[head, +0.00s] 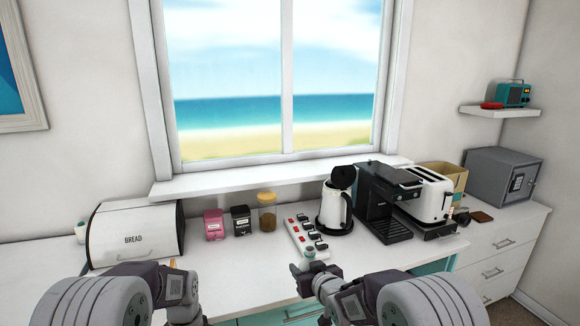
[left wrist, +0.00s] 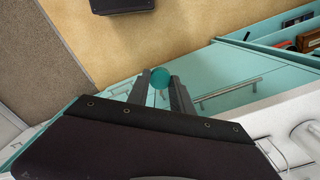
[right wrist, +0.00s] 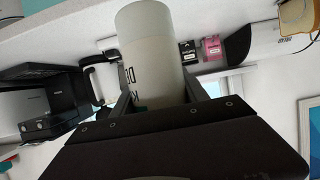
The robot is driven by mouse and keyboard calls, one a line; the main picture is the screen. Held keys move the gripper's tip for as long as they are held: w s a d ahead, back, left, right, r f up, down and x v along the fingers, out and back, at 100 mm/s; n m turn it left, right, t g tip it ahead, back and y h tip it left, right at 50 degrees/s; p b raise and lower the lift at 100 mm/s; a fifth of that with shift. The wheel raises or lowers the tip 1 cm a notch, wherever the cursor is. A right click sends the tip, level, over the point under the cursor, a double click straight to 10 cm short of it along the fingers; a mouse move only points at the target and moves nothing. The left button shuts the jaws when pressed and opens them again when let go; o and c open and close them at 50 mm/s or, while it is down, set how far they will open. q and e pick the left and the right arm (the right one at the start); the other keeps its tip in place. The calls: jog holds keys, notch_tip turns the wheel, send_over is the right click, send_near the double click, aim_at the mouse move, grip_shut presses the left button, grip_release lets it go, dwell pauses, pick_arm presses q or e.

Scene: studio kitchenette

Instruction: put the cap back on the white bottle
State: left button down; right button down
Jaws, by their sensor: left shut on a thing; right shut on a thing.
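A round teal cap (left wrist: 160,77) sits between the fingertips of my left gripper (left wrist: 160,92), which is shut on it. In the head view the left fingertips and the cap are not clearly visible. My right gripper (right wrist: 160,98) is shut on the white bottle (right wrist: 150,40), with dark lettering partly hidden by the gripper. In the head view a small part of the bottle (head: 309,254) shows at the right gripper (head: 311,268), above the counter's front part. The cap and the bottle are apart, in different grippers.
A power strip (head: 306,236) and a kettle (head: 335,207) stand behind the right gripper. A coffee machine (head: 386,200) and toaster (head: 428,193) are to the right, a bread box (head: 134,232) to the left. Counter between the arms is clear. An open drawer (left wrist: 290,30) shows.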

jog(key=shift+s+r, duration=0.1)
jog(key=shift+s, duration=0.05)
jog(key=shift+w, duration=0.25)
pick_arm(q)
jog(key=s+d+f+n, duration=0.3)
jog(key=shift+s+f+n, duration=0.1)
jog(key=shift+f+n, duration=0.1)
jog(key=shift+n, duration=0.1)
jog(key=shift+s+d, duration=0.1)
pick_arm(e)
jog(key=shift+s, duration=0.15)
jog(key=shift+s, duration=0.3)
jog(key=s+a+r+n+g+y, duration=0.1)
jog(key=s+a+n+g+y, duration=0.1)
jog(key=s, duration=0.8)
jog(key=s+a+r+n+g+y, duration=0.1)
jog(key=s+n+y, duration=0.4)
jog(key=s, duration=0.5)
jog(key=a+n+g, duration=0.1)
jog(key=g, duration=0.1)
jog(key=shift+s+a+g, duration=0.2)
jog(key=shift+a+g, duration=0.05)
jog(key=shift+g, duration=0.05)
